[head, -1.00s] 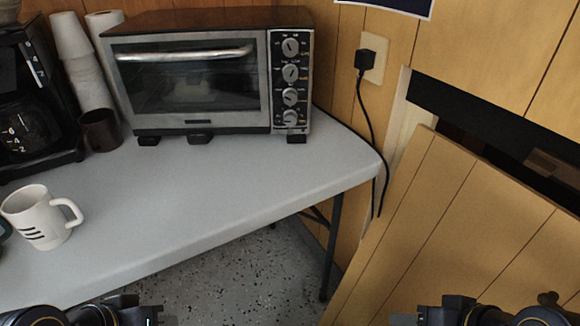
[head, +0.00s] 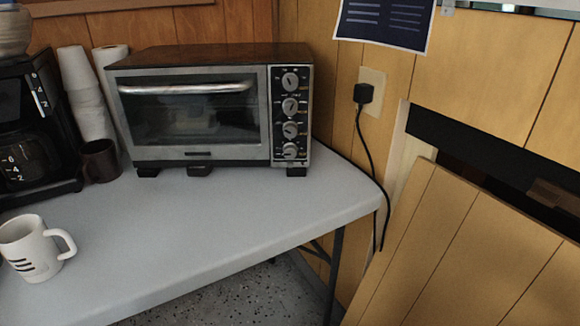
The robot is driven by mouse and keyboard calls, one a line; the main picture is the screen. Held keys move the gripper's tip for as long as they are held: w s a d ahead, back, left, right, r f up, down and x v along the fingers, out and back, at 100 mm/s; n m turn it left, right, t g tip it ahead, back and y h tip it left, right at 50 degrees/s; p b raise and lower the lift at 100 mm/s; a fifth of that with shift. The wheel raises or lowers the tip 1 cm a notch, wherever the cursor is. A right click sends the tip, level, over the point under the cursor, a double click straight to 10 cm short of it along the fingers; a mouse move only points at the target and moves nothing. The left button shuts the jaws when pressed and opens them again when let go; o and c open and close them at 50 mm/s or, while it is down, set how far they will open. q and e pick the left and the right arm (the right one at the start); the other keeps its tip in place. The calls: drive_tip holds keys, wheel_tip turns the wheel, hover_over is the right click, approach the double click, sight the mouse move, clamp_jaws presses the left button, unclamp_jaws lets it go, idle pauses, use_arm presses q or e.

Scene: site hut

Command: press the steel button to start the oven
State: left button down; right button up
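The toaster oven (head: 200,108) stands at the back of the white table (head: 190,235), its glass door closed under a steel handle. Its control panel (head: 291,105) on the right side carries several round knobs in a column. The lowest knob (head: 290,150) sits near the panel's bottom edge. I cannot make out a separate steel button at this size. Neither of my grippers is in view.
A coffee maker (head: 32,120), stacked white cups (head: 84,95) and a dark brown mug (head: 99,160) stand left of the oven. A white mug (head: 32,247) is at the front left. The table before the oven is clear. A black plug (head: 363,93) and cord hang right.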

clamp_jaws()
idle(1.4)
